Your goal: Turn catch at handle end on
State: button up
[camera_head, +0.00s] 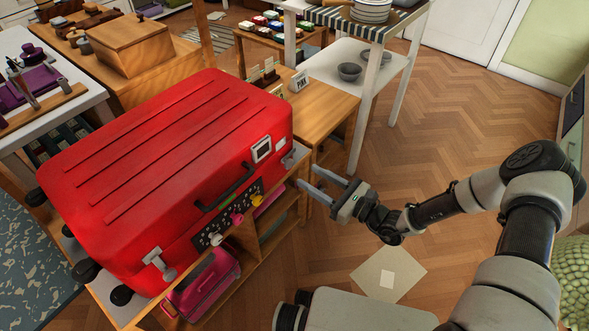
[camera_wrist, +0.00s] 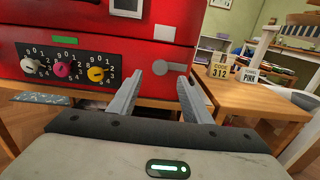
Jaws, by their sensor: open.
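A large red suitcase (camera_head: 170,170) lies on a low wooden shelf unit. Its front has a black panel (camera_head: 228,213) with white, pink and yellow dials and a dark handle (camera_head: 225,187). A grey metal catch (camera_head: 289,160) sits at the right end of the front. In the wrist view this catch (camera_wrist: 184,66) is a bar with a round end, lying roughly level. Another catch (camera_head: 160,264) is at the left end. My gripper (camera_head: 306,176) is open and empty, just off the suitcase's right end. In the wrist view its fingertips (camera_wrist: 171,75) point at the catch; contact is unclear.
A wooden stand to the right holds cards reading CODE 312 (camera_wrist: 220,66) and PINK (camera_wrist: 248,74). A pink case (camera_head: 204,283) is on the shelf below the suitcase. A white shelf table (camera_head: 340,64) stands behind. The floor (camera_head: 430,120) to the right is open.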

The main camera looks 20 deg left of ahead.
aim_at(291, 165)
jog(key=b+x, duration=0.1)
jog(key=x, duration=0.6)
jog(key=shift+a, duration=0.15)
jog(key=c, duration=1.1)
jog(key=shift+o, duration=0.2)
